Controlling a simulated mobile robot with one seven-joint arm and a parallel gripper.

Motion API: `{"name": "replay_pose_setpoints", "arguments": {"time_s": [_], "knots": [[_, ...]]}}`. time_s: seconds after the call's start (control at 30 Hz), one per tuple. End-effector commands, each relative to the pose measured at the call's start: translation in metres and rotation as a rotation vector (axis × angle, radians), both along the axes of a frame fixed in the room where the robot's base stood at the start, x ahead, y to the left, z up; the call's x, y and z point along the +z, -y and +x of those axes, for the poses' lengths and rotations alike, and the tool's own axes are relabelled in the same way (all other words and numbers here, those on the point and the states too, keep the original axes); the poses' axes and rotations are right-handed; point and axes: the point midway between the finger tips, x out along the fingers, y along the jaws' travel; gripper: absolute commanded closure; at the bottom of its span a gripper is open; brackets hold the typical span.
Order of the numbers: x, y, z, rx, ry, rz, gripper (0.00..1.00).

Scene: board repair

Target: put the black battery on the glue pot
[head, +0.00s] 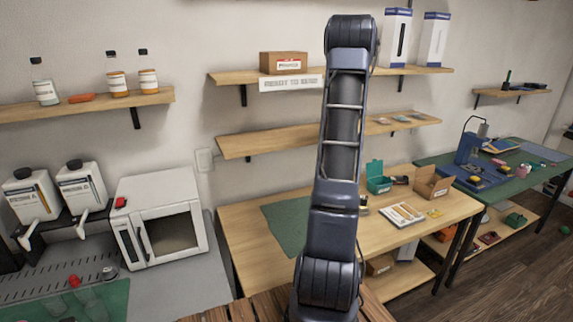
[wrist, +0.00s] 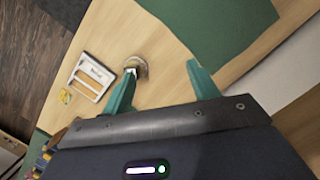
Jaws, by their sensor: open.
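My gripper (wrist: 161,66) shows in the wrist view with its two teal fingers spread, and nothing is held between them. A small round pot-like thing (wrist: 141,65) with a tan rim stands on the wooden table, partly behind the left fingertip; it may be the glue pot, but I cannot be sure. In the head view my arm covers most of that spot. I cannot make out the black battery for certain. A small dark thing (head: 400,180) lies beside the teal box on the table, too small to identify.
The wooden table (head: 250,220) bears a green mat (head: 286,222), a teal open box (head: 376,180), an open cardboard box (head: 430,185) and a white-framed tray (head: 402,214), also in the wrist view (wrist: 92,75). A small yellow item (wrist: 66,96) lies beside the tray. Shelves line the wall.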

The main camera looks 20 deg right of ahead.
Motion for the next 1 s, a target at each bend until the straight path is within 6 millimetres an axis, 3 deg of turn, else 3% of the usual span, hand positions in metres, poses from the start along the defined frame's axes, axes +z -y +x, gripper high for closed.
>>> {"name": "replay_pose_setpoints", "arguments": {"time_s": [0.2, 0.5, 0.7, 1.0], "knots": [[0.057, -0.069, -0.007, 0.083, 0.072, -0.045, 0.40], [0.115, -0.160, -0.037, 0.195, 0.174, -0.098, 0.40], [0.144, -0.216, -0.068, 0.271, 0.246, -0.128, 0.40], [0.170, -0.288, -0.126, 0.384, 0.357, -0.164, 0.40]]}}
